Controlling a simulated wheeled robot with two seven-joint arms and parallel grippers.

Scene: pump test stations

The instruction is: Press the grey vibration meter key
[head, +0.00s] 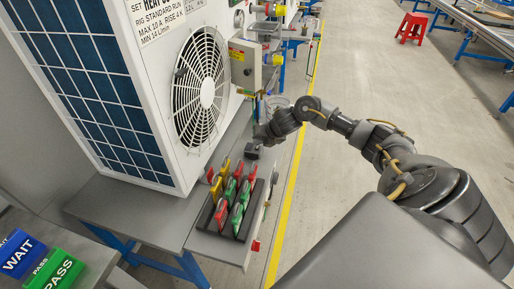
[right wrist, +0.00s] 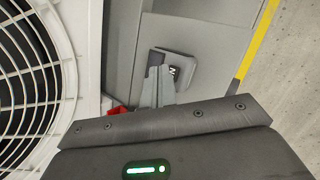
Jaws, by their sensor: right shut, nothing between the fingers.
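A small dark grey box (head: 252,152), which looks like the vibration meter key, sits on the grey bench beside the fan unit. In the right wrist view it shows as a grey block (right wrist: 186,66) with a black label, mostly covered lettering on it. My right gripper (head: 258,140) is just above and behind this box in the head view. In the right wrist view its fingers (right wrist: 157,72) are shut and empty, and their tips overlap the block's left side. I cannot tell whether they touch it. My left gripper is not in view.
A white unit with a round fan grille (head: 200,85) stands close left of my gripper. A dark rack (head: 208,214) with red, green and yellow pieces is nearer on the bench. Green PASS (head: 58,270) and blue WAIT (head: 20,255) blocks sit lower left.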

